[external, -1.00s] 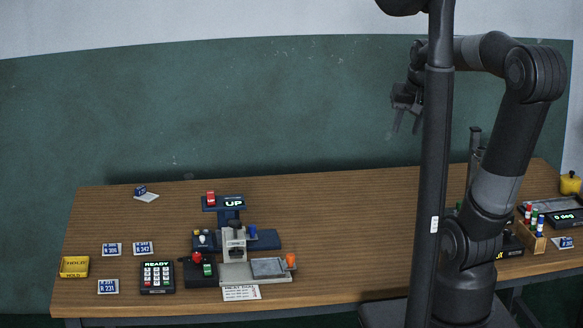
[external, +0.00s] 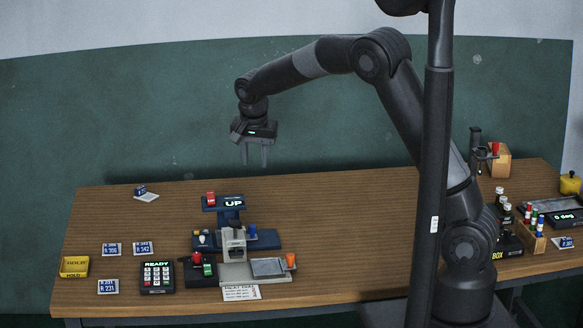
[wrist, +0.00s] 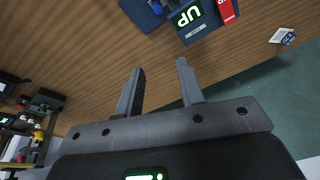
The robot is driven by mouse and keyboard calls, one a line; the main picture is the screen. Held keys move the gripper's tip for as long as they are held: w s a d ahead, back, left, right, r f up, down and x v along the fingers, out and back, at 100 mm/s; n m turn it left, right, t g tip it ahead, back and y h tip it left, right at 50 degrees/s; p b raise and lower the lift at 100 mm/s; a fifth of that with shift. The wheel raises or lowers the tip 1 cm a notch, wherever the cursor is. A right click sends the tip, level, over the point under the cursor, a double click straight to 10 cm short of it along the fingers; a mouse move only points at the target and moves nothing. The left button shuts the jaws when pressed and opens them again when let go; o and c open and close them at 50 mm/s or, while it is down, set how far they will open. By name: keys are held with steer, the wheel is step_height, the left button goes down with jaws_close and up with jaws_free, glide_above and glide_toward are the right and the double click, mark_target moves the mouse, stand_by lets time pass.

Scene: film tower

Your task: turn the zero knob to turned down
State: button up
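No knob carries a readable "zero" label, so I cannot tell which one is the zero knob. A blue stand (external: 267,240) has a display (external: 234,203) reading "UP" and a red block-like part (external: 210,198). A white knob (external: 203,239) and a blue knob (external: 252,231) sit at its sides. In front is a grey device (external: 235,270) with an orange knob (external: 291,260). My gripper (external: 255,160) is open and empty, pointing down above the table behind the stand. The "UP" display shows in the wrist view (wrist: 188,15), beyond my open fingers (wrist: 160,66).
A keypad box (external: 157,277) reading "READY", a black box with red and green parts (external: 203,270), a yellow box (external: 74,267) and small cards (external: 141,248) stand at left. A "0 deg" display (external: 564,217) and a bottle rack (external: 533,236) are at right. The table's middle is clear.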

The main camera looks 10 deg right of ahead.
steer(key=t+h, duration=0.1)
glide_toward(202, 237)
step_height(202, 237, up, 3)
steer(key=x, duration=1)
steer(key=shift+s+a+f, duration=0.1)
steer(key=shift+s+f, duration=0.15)
steer(key=shift+f, duration=0.25)
steer(key=shift+c, duration=0.3)
jaws_close()
